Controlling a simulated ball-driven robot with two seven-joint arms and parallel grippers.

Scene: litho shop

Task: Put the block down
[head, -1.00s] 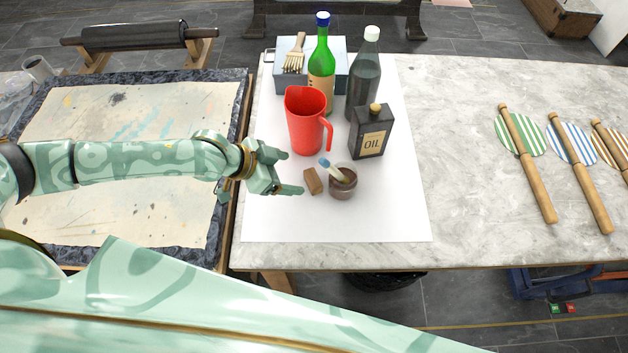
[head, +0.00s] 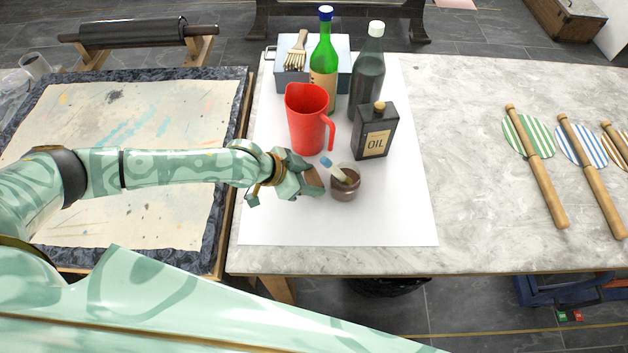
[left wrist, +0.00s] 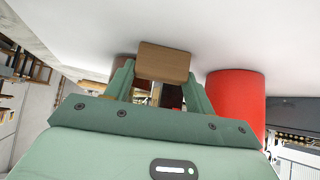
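The brown wooden block (head: 314,181) is at the fingertips of my left gripper (head: 305,180), over the white paper just left of the small brown jar with a brush. In the left wrist view the block (left wrist: 163,62) sits between the two fingertips of my left gripper (left wrist: 160,78), which look closed on its sides. The fingers partly hide the block in the head view. I cannot tell whether its underside touches the paper. My right gripper is not in view.
The brown jar (head: 345,187) is close right of the block. A red jug (head: 306,120) stands behind, with an oil can (head: 373,132), a green bottle (head: 323,65) and a dark bottle (head: 367,80). The front of the white paper (head: 340,225) is clear.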

